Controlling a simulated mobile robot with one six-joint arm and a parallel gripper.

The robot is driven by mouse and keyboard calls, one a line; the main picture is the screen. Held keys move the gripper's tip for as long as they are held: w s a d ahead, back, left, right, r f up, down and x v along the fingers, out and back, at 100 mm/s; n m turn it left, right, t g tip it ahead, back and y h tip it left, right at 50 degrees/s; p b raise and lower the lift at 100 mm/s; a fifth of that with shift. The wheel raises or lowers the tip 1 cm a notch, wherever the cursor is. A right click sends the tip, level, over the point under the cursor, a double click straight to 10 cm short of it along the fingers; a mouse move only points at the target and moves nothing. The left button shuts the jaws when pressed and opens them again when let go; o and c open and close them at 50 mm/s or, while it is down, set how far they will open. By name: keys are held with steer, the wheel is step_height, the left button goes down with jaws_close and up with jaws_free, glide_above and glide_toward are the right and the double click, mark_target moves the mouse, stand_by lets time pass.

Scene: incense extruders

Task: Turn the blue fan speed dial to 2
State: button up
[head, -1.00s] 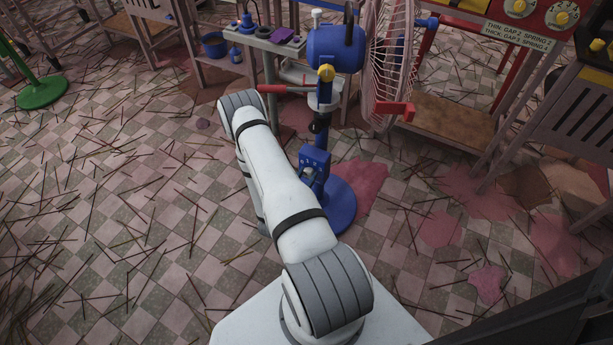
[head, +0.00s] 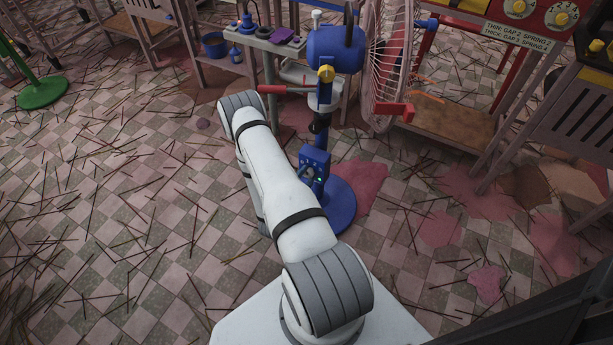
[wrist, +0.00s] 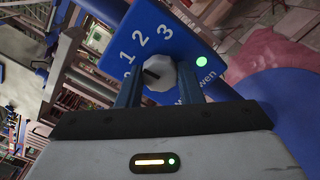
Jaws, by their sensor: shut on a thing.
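The blue control box (wrist: 165,40) of the blue fan fills the top of the wrist view, tilted, with white numbers 1, 2 and 3 and a partly hidden 0. Its grey dial (wrist: 161,72) sits between the two fingers of my gripper (wrist: 160,84), which is shut on it. The dial's dark mark points up-left, seemingly toward 1. A green light (wrist: 202,62) glows on the box. In the head view the box (head: 314,156) is on the fan's post, above its round blue base (head: 340,205). My gripper is mostly hidden by my arm there.
The fan's blue motor (head: 333,50) and wire cage (head: 390,60) stand above the box. Thin orange streaks (head: 430,97) show right of the cage. Sticks and pink stains cover the tiled floor.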

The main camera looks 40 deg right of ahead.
steer(key=m, duration=0.4)
steer(key=shift+a+m, duration=0.1)
steer(key=shift+m, duration=0.3)
stand_by(0.4)
steer(key=o, duration=1)
steer(key=shift+p+v, duration=1)
steer(key=shift+v, duration=2.85)
